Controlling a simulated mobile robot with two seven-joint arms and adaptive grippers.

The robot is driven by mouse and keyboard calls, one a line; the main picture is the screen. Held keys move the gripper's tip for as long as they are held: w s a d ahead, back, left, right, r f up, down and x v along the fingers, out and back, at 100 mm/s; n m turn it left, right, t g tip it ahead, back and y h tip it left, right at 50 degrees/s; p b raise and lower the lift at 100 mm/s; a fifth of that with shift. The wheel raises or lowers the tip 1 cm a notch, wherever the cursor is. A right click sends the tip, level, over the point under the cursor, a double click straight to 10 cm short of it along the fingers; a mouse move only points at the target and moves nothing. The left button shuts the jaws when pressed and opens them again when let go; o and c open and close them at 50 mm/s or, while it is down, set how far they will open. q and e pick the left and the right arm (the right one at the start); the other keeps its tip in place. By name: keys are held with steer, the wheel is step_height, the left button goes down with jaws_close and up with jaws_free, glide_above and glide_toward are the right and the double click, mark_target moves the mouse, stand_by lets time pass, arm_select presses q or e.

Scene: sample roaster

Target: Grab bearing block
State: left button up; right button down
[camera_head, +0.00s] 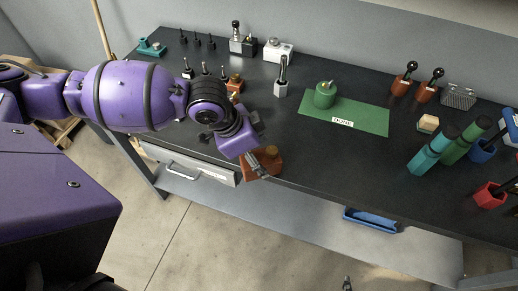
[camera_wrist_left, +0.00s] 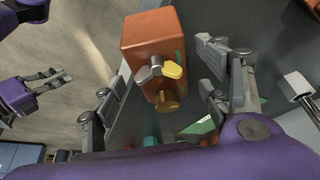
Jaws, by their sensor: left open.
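An orange-brown block (camera_head: 272,156), which looks like the bearing block, sits at the front edge of the dark bench, partly hidden by my left gripper (camera_head: 258,164). In the left wrist view the block (camera_wrist_left: 152,34) shows a grey wing-shaped part, a yellow tab and a brass knob (camera_wrist_left: 167,101). My left gripper (camera_wrist_left: 162,64) is open, its fingers to either side of the block and apart from it in the picture. My right gripper (camera_wrist_left: 62,79) shows away at the left of the wrist view, over the floor; its jaw opening is unclear.
A green mat (camera_head: 362,118) with a green round part (camera_head: 325,95) lies mid-bench. A silver upright part (camera_head: 282,78) stands behind the block. A drawer (camera_head: 185,165) hangs below the bench's left front. Dark bench between block and mat is clear.

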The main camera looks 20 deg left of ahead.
arm_select(q)
steer(key=shift+x, duration=1.1)
steer(key=shift+w+f, duration=0.15)
steer(key=c, duration=1.7)
arm_select(e)
steer(key=shift+w+r, duration=0.15)
steer(key=shift+w, duration=0.15)
